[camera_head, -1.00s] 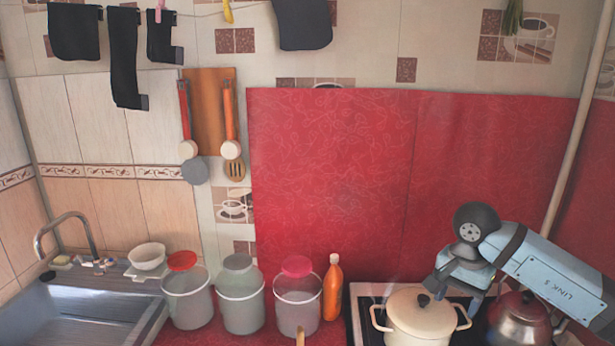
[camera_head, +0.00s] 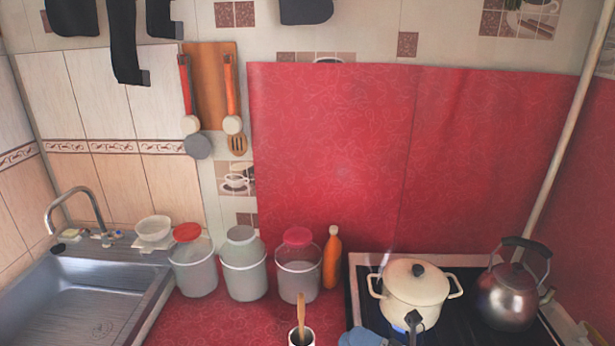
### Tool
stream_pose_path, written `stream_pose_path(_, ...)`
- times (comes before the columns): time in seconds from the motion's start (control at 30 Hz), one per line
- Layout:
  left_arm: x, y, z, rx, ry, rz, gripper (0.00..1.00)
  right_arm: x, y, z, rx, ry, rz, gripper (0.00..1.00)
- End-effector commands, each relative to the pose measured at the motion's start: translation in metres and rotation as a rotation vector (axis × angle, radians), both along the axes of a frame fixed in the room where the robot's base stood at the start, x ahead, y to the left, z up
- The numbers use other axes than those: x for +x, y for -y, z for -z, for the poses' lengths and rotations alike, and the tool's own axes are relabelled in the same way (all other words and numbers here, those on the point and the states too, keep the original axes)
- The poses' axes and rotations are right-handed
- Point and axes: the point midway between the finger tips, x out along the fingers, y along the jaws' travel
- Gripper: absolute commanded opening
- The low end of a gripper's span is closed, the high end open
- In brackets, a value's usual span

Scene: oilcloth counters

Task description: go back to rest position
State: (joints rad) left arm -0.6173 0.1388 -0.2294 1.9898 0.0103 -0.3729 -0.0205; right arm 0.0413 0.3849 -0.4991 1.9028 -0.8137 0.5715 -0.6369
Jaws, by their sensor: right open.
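The pot stands on the stove (camera_head: 360,270), with a blue flame under it. A steel kettle (camera_head: 508,300) stands at its right. Several lidded jars, an orange bottle (camera_head: 332,258) and a cup with a wooden utensil (camera_head: 301,338) stand left of the stove. The sink (camera_head: 90,300) is far left.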

Motion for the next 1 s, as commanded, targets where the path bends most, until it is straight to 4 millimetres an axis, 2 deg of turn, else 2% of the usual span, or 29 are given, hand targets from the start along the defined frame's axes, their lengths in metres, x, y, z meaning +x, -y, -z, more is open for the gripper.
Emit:
stream_pose_path(0.03,0.0,0.0,-0.004,0.001,0.0,-0.001,0.46,-0.003,0.01,0.013,0.115,-0.188,0.072,0.58)
stream_pose_path(0.13,0.0,0.0,-0.008,0.0,0.001,-0.002,0.46,-0.008,0.038,0.052,0.352,-0.58,0.219,0.58)
stream_pose_path(0.23,0.001,-0.001,-0.012,0.0,0.002,-0.003,0.46,-0.03,0.067,0.104,0.593,-0.97,0.367,0.58)
stream_pose_path(0.3,0.001,-0.001,-0.014,0.0,0.002,-0.003,0.46,-0.055,0.085,0.143,0.753,-1.223,0.468,0.58)
stream_pose_path(0.4,0.001,-0.001,-0.016,0.0,0.003,-0.003,0.46,-0.094,0.101,0.187,0.943,-1.506,0.585,0.58)
stream_pose_path(0.5,0.001,-0.001,-0.018,0.001,0.003,-0.004,0.46,-0.127,0.11,0.216,1.073,-1.694,0.669,0.58)
stream_pose_path(0.6,0.001,-0.001,-0.019,0.001,0.003,-0.004,0.46,-0.148,0.113,0.231,1.148,-1.799,0.718,0.58)
stream_pose_path(0.67,0.001,-0.001,-0.019,0.001,0.003,-0.004,0.46,-0.154,0.114,0.235,1.171,-1.83,0.733,0.58)
stream_pose_path(1.0,0.001,-0.001,-0.019,0.001,0.003,-0.004,0.46,-0.155,0.114,0.236,1.176,-1.836,0.735,0.58)
